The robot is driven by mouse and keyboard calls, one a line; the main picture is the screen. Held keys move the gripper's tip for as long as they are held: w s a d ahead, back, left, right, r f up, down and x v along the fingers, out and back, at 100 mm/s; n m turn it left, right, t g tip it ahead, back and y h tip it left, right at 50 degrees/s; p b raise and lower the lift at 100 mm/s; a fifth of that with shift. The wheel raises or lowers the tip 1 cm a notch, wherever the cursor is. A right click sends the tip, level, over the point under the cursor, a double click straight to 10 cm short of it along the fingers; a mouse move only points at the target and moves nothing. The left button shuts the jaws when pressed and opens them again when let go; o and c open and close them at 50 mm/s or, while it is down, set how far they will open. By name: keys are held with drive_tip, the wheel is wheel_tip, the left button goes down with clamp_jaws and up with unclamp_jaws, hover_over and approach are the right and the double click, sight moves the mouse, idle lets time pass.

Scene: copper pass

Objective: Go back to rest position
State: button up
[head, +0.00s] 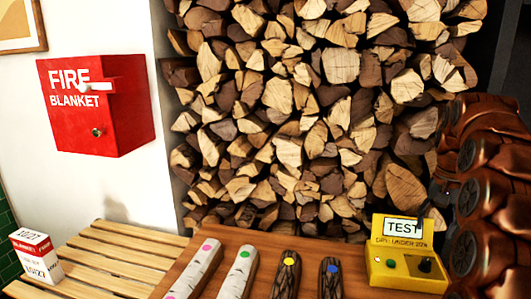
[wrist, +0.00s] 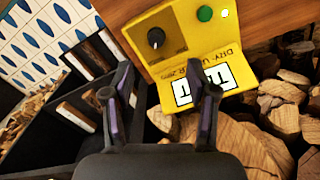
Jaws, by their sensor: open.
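My gripper (wrist: 164,98) shows in the wrist view with its two fingers spread apart and nothing between them. Beyond the fingertips is a yellow tester box (wrist: 190,45) with a black knob, a green button and a white card reading TEST. The tester (head: 408,262) also stands at the right end of the wooden counter in the head view. My copper-coloured arm fills the right edge of the head view, beside the tester. My gripper itself is not in the head view.
Several split logs (head: 240,272) with coloured dots lie on the counter (head: 308,272). A slatted bench (head: 95,262) holds a red and white box (head: 36,255). A red fire blanket box (head: 97,105) hangs on the wall. Stacked firewood (head: 320,110) fills the back.

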drive_tip(key=s+a+f+n+g, duration=0.1)
drive_tip(key=s+a+f+n, duration=0.1)
drive_tip(key=s+a, duration=0.6)
drive_tip(key=s+a+f+n, duration=0.25)
drive_tip(key=s+a, duration=0.35)
drive_tip(key=a, duration=0.4)
drive_tip(key=s+a+f+n+g, duration=0.1)
drive_tip(key=s+a+f+n, duration=0.2)
drive_tip(key=s, duration=0.8)
drive_tip(key=s+a+f, duration=0.4)
drive_tip(key=s+f, duration=0.1)
drive_tip(key=s, duration=0.5)
wheel_tip(320, 180, up, 14)
drive_tip(key=p, duration=1.3)
drive_tip(key=shift+w+d, duration=0.2)
drive_tip(key=shift+d, duration=0.05)
